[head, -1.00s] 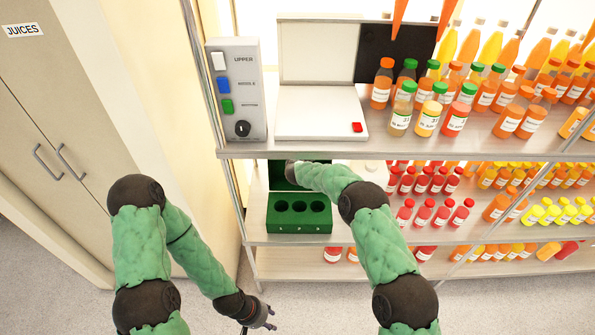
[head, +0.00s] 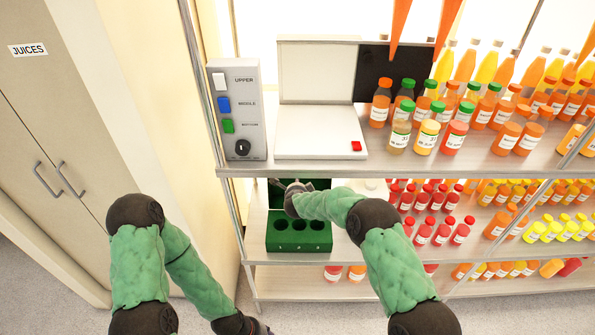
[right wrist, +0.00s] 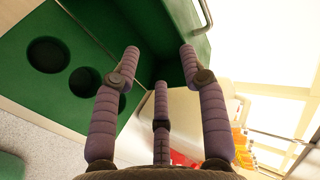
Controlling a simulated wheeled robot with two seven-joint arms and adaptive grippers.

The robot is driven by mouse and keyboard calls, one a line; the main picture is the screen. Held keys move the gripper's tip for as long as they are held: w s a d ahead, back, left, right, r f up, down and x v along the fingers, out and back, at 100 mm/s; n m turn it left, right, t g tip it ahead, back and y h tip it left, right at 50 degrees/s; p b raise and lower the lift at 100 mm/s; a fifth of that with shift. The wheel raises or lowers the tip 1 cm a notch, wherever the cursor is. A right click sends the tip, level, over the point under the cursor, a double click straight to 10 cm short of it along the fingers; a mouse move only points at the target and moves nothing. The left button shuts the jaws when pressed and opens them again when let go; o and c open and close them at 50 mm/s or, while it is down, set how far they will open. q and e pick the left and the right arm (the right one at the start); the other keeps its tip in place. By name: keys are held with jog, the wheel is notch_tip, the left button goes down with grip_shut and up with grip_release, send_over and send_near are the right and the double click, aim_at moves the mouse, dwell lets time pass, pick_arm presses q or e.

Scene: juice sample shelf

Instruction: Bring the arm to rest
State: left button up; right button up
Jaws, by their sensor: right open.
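My right arm reaches in to the middle shelf in the head view. Its gripper (head: 290,190) is at the upper part of a green box (head: 299,246) and partly hides it. In the right wrist view the gripper's fingers (right wrist: 159,60) are spread apart with nothing between them. The green box (right wrist: 88,58) with round holes shows beyond and left of them there; no bottle is seen in the visible holes. My left gripper (head: 262,330) hangs low by the floor, cut off by the bottom edge of the head view, so its opening is not clear.
The shelf unit (head: 400,172) holds several rows of bottles to the right of my right arm. On its top board stand a white device (head: 320,135) and a grey switch box (head: 236,110). A cabinet (head: 50,130) marked JUICES stands at left.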

jog(key=shift+f, duration=0.1)
jog(key=s+d+f+n+g+y+b, duration=0.15)
jog(key=s+d+f+n, duration=0.25)
jog(key=s+f, duration=0.5)
jog(key=s+d+f+n+g, duration=0.4)
jog(key=s+f, duration=0.3)
jog(key=s, duration=0.4)
jog(key=s+d+f+n+g+y, duration=0.1)
jog(key=s+n+g, duration=0.1)
jog(key=s, duration=1.2)
jog(key=s+d+f+n+g+y+b, duration=0.1)
jog(key=s+n, duration=0.4)
jog(key=s, duration=0.9)
jog(key=shift+s+d+f+g, duration=0.15)
jog(key=shift+d+f+g, duration=0.25)
jog(key=shift+g, duration=0.65)
jog(key=shift+y, duration=0.25)
jog(key=shift+c, duration=0.4)
